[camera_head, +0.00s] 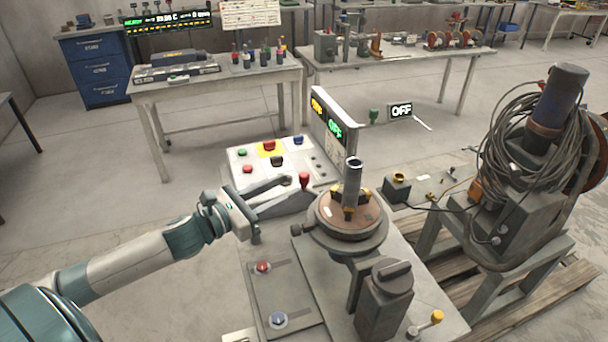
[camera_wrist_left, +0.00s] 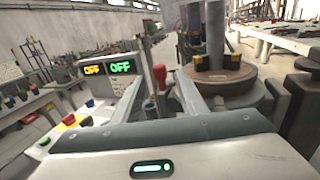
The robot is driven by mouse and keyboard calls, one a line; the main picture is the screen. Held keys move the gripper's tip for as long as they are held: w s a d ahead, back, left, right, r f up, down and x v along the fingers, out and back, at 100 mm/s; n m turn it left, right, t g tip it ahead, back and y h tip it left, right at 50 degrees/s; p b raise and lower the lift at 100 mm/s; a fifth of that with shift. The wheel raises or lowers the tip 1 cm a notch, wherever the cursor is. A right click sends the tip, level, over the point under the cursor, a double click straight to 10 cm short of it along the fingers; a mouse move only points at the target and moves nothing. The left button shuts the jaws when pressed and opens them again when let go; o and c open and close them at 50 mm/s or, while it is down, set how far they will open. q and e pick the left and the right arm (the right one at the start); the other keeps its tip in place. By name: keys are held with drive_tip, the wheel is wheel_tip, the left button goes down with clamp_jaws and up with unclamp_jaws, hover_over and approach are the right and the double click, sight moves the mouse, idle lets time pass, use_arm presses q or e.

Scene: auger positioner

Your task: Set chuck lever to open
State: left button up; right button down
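A lever with a red knob (camera_head: 304,178), which looks like the chuck lever, stands just left of the round rotary chuck (camera_head: 347,222). A grey upright tube (camera_head: 353,180) stands in the chuck. My left gripper (camera_head: 298,190) reaches in from the left, its fingers apart and its tips at the red-knobbed lever. In the left wrist view the red knob (camera_wrist_left: 159,76) shows upright between the two fingertips. I cannot tell whether a finger touches it. The lever's lower part is mostly hidden by the fingers. My right gripper is not in view.
A control panel (camera_head: 245,160) with coloured buttons and a display reading OFF (camera_head: 335,130) stand behind the gripper. A grey motor block (camera_head: 385,300) and a yellow-knobbed lever (camera_head: 437,317) stand in front right. A cable-wrapped machine (camera_head: 535,150) is at right.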

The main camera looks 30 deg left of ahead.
sight(300, 179)
use_arm(q)
drive_tip(key=p+x, duration=0.1)
drive_tip(key=x, duration=0.3)
drive_tip(key=shift+w+d+r+p, duration=0.1)
drive_tip(key=shift+w+r+p, duration=0.05)
drive_tip(key=shift+w+p, duration=0.2)
drive_tip(key=shift+p+x, duration=0.3)
drive_tip(key=shift+x, duration=0.6)
